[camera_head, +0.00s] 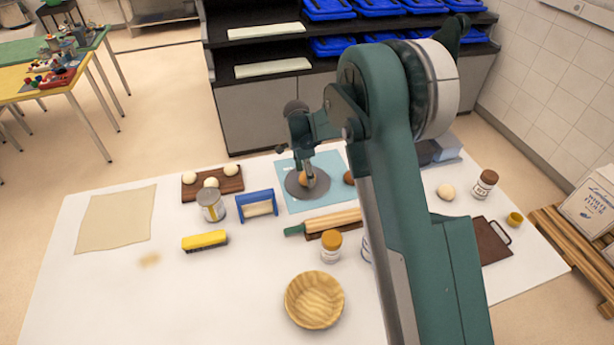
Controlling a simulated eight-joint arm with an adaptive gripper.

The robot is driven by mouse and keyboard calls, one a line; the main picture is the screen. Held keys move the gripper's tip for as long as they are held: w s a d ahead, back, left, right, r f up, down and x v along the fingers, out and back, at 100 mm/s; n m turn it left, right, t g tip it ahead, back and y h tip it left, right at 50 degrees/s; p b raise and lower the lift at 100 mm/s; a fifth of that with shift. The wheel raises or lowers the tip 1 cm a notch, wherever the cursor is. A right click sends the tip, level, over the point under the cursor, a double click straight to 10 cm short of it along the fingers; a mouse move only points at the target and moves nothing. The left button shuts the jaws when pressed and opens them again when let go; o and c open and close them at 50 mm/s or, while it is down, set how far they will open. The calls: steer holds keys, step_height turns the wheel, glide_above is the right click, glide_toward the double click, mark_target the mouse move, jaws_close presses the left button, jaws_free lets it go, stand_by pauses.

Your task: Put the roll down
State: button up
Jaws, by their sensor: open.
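A brown roll (306,180) sits on a dark grey round plate (293,188), which lies on a light blue mat (285,167). My gripper (307,170) points down right above this roll and is open. Its fingertips are small in the picture, and I cannot tell whether they touch the roll. A second brown roll (349,178) is at the right of the plate, partly hidden by my arm.
A rolling pin (330,221), a blue-framed tool (258,206) and a can (211,206) stand near the mat. An orange-lidded jar (331,246) and a wooden bowl (314,300) are closer. A board (228,186) with dough balls is left.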

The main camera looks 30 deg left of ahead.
mark_target(304, 176)
step_height(304, 176, up, 11)
steer(key=s, duration=0.1)
steer(key=shift+a, duration=0.45)
steer(key=shift+f, duration=0.15)
stand_by(0.4)
